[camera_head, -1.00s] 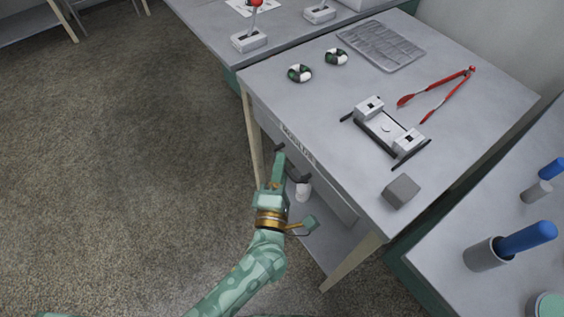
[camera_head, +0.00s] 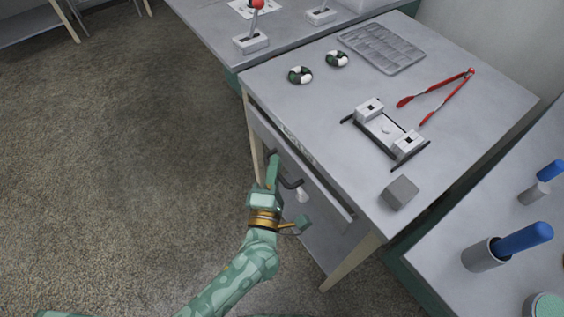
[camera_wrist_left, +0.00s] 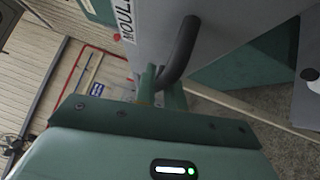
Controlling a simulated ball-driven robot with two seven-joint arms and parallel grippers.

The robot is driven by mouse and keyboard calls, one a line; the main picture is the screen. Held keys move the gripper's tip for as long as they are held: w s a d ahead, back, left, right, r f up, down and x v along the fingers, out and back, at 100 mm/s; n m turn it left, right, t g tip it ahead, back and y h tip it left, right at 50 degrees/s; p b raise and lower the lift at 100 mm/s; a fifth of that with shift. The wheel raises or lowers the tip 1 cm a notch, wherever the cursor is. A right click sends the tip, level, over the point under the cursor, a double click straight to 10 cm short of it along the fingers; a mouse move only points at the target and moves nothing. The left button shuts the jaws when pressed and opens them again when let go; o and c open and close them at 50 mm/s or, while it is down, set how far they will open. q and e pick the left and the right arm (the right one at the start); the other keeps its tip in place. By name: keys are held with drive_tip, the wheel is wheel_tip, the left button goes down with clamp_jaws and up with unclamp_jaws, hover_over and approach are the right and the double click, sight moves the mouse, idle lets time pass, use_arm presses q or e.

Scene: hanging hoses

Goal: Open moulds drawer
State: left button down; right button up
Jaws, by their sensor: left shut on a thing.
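The moulds drawer (camera_head: 318,181) is in the front of the grey table and stands a little way out from it. Its grey front with part of the label fills the upper middle of the left wrist view (camera_wrist_left: 150,25). The dark bar handle (camera_head: 292,183) sits on the drawer front and shows as a curved bar in the left wrist view (camera_wrist_left: 182,50). My left gripper (camera_head: 272,168) is shut on the handle, with its fingers around the bar. My right gripper is not in view.
The grey table (camera_head: 455,55) bears a mould tray (camera_head: 382,47), red tongs (camera_head: 440,92), a white and black fixture (camera_head: 388,132), two ring pieces (camera_head: 300,75) and a grey block (camera_head: 400,192). Open floor (camera_head: 130,150) lies left of the table.

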use_arm(q)
drive_tip(key=s+a+p, duration=0.5)
drive_tip(key=s+a, duration=0.7)
drive_tip(key=a, duration=0.5)
drive_tip(key=shift+s, duration=0.25)
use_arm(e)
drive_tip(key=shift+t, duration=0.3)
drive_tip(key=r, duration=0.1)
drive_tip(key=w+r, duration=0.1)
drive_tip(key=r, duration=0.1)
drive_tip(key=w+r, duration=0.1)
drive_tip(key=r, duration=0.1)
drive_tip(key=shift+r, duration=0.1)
use_arm(q)
drive_tip(key=c, duration=1.5)
unclamp_jaws()
drive_tip(key=s, duration=0.5)
drive_tip(key=s+a+f, duration=0.1)
drive_tip(key=s, duration=0.4)
drive_tip(key=s+a+f, duration=0.1)
drive_tip(key=s, duration=0.5)
drive_tip(key=shift+a+f, duration=0.1)
drive_tip(key=shift+a, duration=0.15)
